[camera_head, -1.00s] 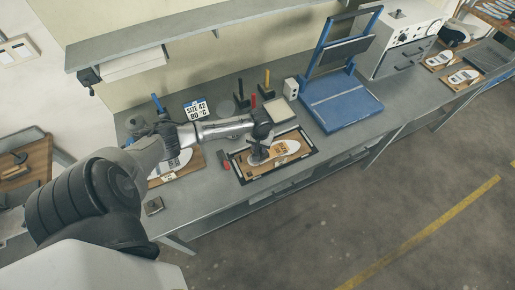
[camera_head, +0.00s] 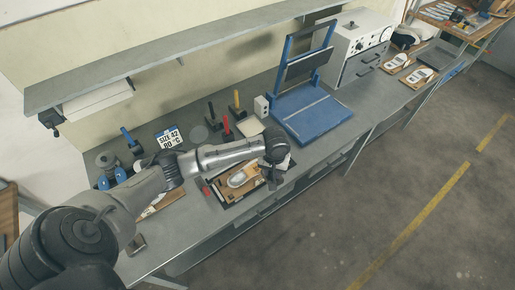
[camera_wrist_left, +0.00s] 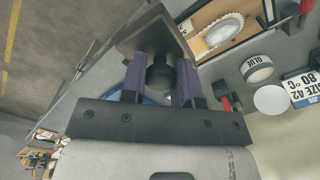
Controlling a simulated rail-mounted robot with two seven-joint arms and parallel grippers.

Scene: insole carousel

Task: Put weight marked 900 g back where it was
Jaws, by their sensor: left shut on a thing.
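My left gripper (camera_head: 272,176) is over the right end of the framed board in the head view. In the left wrist view its purple fingers (camera_wrist_left: 160,80) are shut on a dark round thing (camera_wrist_left: 159,74), perhaps the weight's knob. No 900 g marking is legible, and the fingers hide part of it. In the head view a white insole (camera_head: 242,177) lies on the framed board, left of the gripper. The insole also shows in the wrist view (camera_wrist_left: 224,30). My right gripper is out of view.
A blue press (camera_head: 312,112) stands right of the gripper. A sign (camera_head: 169,138) reading size 42, 80 °C and red- (camera_head: 227,128) and yellow-handled (camera_head: 237,104) tools stand behind the arm. The wrist view shows a glue pot (camera_wrist_left: 257,68). A shelf (camera_head: 170,55) overhangs the bench's back.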

